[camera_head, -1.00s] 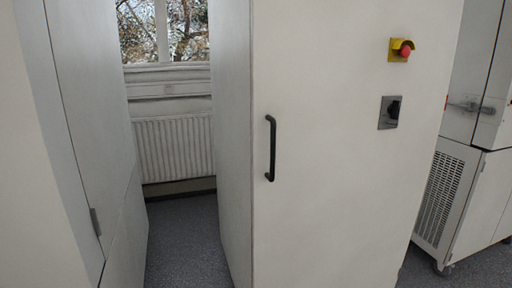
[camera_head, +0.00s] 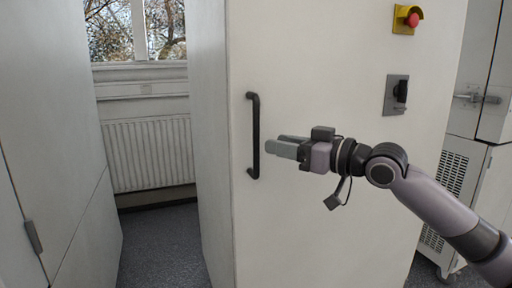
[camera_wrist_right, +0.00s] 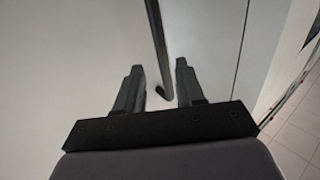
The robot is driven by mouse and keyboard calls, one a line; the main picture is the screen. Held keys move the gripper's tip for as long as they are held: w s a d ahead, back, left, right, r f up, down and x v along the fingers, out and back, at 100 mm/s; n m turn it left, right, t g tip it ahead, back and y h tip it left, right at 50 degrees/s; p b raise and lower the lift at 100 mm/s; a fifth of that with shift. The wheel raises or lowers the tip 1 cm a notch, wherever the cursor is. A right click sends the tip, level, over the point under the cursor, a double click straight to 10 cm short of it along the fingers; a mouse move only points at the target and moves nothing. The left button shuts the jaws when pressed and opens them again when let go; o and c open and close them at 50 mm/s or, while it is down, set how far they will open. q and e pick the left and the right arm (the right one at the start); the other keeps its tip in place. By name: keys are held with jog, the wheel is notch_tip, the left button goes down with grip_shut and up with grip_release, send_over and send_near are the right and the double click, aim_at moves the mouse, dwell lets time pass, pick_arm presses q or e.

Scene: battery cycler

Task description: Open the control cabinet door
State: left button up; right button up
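The control cabinet door (camera_head: 320,70) is a pale, flat panel and looks shut. Its black vertical bar handle (camera_head: 254,135) is on the door's left side. My right gripper (camera_head: 275,146) comes in from the right, just right of the handle, fingers pointing at it. In the right wrist view the two fingers (camera_wrist_right: 158,78) are apart and open. The handle (camera_wrist_right: 157,45) runs down between them, its end near the fingertips. I cannot tell whether a finger touches it. My left gripper is not in view.
A red emergency button on a yellow box (camera_head: 408,19) and a black rotary switch (camera_head: 397,95) are on the door's right. Another grey cabinet (camera_head: 50,120) stands left, across a narrow floor gap (camera_head: 165,245). A radiator (camera_head: 150,150) is behind. A vented machine (camera_head: 455,180) is on the right.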

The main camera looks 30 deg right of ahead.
aim_at(262, 136)
jog(key=shift+r+p+x, duration=0.15)
jog(key=shift+p+x, duration=0.35)
jog(key=shift+x, duration=0.65)
jog(key=shift+r+p+x, duration=0.2)
jog(key=shift+p+x, duration=0.25)
jog(key=shift+x, duration=0.7)
jog(key=shift+r+p+x, duration=0.15)
jog(key=shift+p+x, duration=0.35)
jog(key=shift+x, duration=0.65)
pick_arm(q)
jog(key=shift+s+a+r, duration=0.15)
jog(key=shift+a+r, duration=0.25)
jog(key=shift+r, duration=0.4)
pick_arm(e)
jog(key=shift+a, duration=0.15)
jog(key=shift+s, duration=0.1)
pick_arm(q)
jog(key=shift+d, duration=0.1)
pick_arm(e)
grip_shut()
